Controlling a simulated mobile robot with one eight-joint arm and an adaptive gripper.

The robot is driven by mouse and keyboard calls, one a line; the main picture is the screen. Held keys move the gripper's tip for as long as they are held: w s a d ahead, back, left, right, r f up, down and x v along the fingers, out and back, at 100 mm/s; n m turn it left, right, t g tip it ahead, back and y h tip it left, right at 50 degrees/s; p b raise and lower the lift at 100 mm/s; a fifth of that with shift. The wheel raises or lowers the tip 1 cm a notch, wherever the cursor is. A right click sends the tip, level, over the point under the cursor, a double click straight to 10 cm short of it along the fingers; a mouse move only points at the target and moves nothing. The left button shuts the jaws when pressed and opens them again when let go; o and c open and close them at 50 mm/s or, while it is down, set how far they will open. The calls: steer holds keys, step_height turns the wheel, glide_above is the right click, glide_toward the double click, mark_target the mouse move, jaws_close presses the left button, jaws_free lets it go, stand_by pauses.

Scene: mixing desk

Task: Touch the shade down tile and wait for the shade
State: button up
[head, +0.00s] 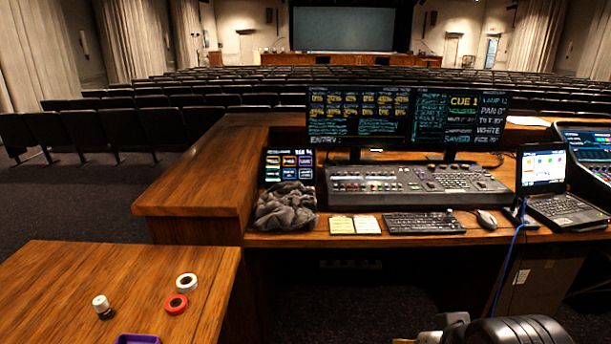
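A small dark touch panel (289,166) stands upright at the left end of the mixing desk, with several outlined tiles in rows. The tile labels are too small to read, so I cannot tell which one is shade down. A dark grey crumpled cloth (287,206) lies directly in front of the panel, close to its lower edge. I cannot make out a window shade; a large grey-green screen (343,29) hangs over the distant stage. Part of my arm shows at the bottom right, well away from the panel. My gripper is not in view.
Right of the panel are a lighting console (415,188), two monitors (358,117), a keyboard (425,223), a mouse (486,218) and a laptop (565,210). A blue cable (510,262) hangs off the front. The nearer left table (90,290) holds tape rolls and a small bottle.

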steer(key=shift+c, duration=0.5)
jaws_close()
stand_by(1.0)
